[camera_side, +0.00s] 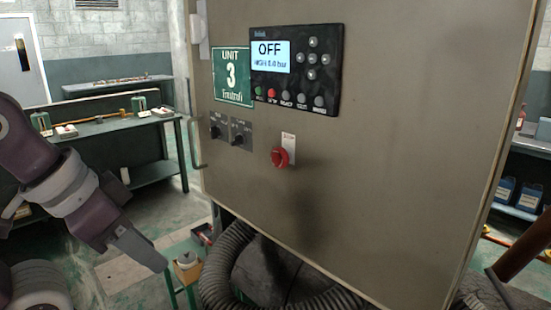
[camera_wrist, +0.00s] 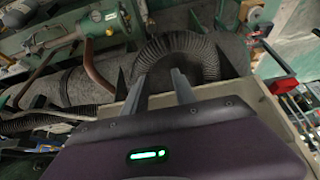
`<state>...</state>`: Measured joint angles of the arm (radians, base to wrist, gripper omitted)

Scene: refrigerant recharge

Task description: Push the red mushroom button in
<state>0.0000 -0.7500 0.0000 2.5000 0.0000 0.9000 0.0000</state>
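The red mushroom button (camera_side: 279,158) sticks out from the front of the grey-brown cabinet (camera_side: 375,190), beside a small white label. My gripper (camera_side: 158,262) is left of the cabinet and lower than the button, tilted down to the right, well apart from it. In the wrist view its two fingers (camera_wrist: 158,84) stand apart with nothing between them. I cannot make out the button in the wrist view.
Above the button are a panel reading OFF (camera_side: 270,50) and a green Unit 3 sign (camera_side: 231,76). Two dark switches (camera_side: 228,133) sit left of the button. A handle (camera_side: 194,150) is on the cabinet's left edge. A ribbed black hose (camera_side: 225,270) runs below.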

